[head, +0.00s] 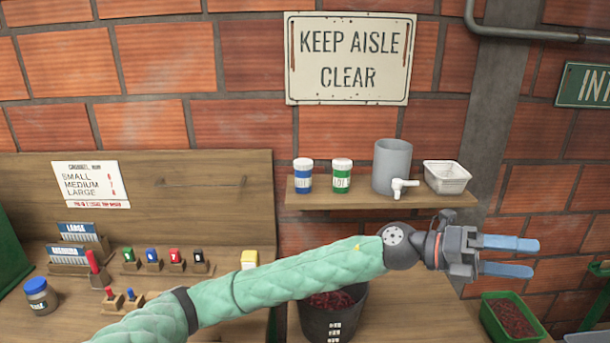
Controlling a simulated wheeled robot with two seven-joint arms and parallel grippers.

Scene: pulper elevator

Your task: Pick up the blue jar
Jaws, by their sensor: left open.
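A blue jar (303,181) with a white lid and a pale label stands upright at the left end of a wooden wall shelf (420,201). A green jar (341,180) with a white lid stands just right of it, with a small gap. My left gripper (533,258) is open and empty, its blue fingers pointing right. It is well to the right of the blue jar and lower in the picture. My left forearm crosses below the shelf. My right gripper is not in view.
A grey dispenser (392,164) with a white tap and a white basket (447,177) share the shelf. Below are a dark bucket (322,322) and a green crate (487,318) of red contents. A blue-lidded jar (42,299) sits at the left bench.

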